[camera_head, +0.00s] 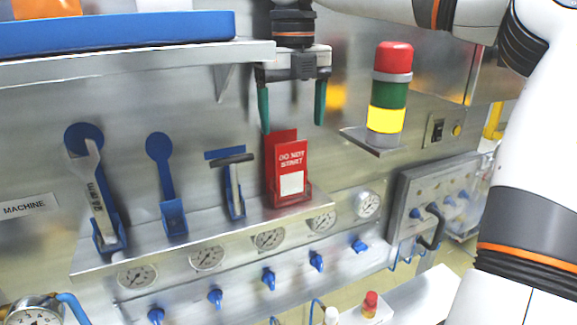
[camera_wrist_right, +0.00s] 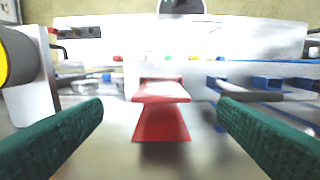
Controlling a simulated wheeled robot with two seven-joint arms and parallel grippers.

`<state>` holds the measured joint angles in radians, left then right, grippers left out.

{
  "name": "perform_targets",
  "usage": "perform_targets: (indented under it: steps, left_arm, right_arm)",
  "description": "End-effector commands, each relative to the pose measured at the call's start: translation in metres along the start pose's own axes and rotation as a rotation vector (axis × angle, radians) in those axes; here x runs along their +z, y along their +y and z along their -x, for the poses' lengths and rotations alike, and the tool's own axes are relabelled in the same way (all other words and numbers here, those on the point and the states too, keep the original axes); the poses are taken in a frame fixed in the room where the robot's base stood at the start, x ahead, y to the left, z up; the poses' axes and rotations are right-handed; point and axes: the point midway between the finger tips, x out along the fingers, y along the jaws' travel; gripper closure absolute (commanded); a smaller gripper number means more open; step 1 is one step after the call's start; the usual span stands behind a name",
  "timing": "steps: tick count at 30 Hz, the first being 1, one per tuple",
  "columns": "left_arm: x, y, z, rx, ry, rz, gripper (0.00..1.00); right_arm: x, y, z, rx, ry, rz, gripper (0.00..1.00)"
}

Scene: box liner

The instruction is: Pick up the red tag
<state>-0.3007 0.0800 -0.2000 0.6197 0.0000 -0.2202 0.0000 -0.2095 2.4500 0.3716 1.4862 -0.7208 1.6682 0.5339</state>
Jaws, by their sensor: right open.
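The red tag (camera_head: 291,167) reads "DO NOT START" and stands upright in a red holder (camera_head: 273,180) at the right end of the tool shelf. In the right wrist view the open fingers (camera_wrist_right: 160,125) do not touch the tag. My left gripper is not in view.
A signal tower (camera_head: 388,95) stands on a bracket to the right. A T-handled tool (camera_head: 233,180), an empty blue holder (camera_head: 167,185) and a wrench (camera_head: 95,190) line the shelf to the left. An upper shelf (camera_head: 130,62) carries a blue tray (camera_head: 120,35).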

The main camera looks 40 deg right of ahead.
Motion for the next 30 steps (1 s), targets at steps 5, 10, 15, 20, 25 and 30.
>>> perform_targets:
  steps: [5,10,15,20,25,30]
  left_arm:
    - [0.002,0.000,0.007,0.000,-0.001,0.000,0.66]
    - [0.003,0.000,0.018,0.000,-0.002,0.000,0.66]
    - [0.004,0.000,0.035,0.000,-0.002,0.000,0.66]
    - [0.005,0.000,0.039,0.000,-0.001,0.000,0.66]
    - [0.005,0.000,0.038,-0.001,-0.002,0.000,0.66]
    - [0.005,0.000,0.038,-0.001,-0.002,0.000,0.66]
  right_arm:
    - [0.000,0.000,-0.019,0.000,-0.001,0.000,0.18]
    - [0.001,0.000,-0.030,-0.001,-0.004,0.001,0.18]
    - [0.001,-0.001,-0.055,-0.002,-0.005,0.000,0.18]
    - [0.001,-0.001,-0.072,-0.001,-0.002,-0.001,0.18]
    - [0.000,-0.001,-0.075,0.000,0.001,-0.002,0.18]
    - [0.000,-0.001,-0.075,-0.001,0.001,-0.001,0.35]
